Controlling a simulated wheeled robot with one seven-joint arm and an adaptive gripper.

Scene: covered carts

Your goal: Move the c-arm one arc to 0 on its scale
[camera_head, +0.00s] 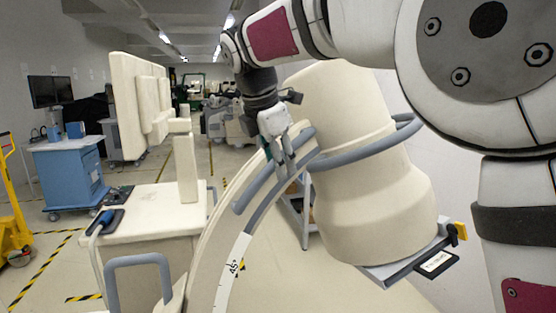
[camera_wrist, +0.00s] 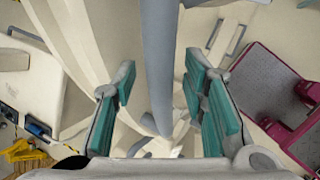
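The c-arm one arc (camera_head: 205,255) is a cream curved beam rising from lower left to the upper middle. A white scale strip (camera_head: 233,272) on it shows a 45° mark, with a small yellow and black marker (camera_head: 240,266) beside it. A grey handle bar (camera_head: 256,187) runs along the arc. My gripper (camera_head: 284,160) is at the bar's upper part. In the wrist view the bar (camera_wrist: 158,60) passes between the teal finger pads of my gripper (camera_wrist: 160,88), with visible gaps on both sides. The 0 mark is not readable.
A large cream housing (camera_head: 375,200) with a grey ring rail (camera_head: 370,155) stands right of the arc. A cream cart (camera_head: 150,225) with a grey handle (camera_head: 138,262) and an upright panel (camera_head: 125,100) are at left. A blue cabinet (camera_head: 70,175) stands behind on open floor.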

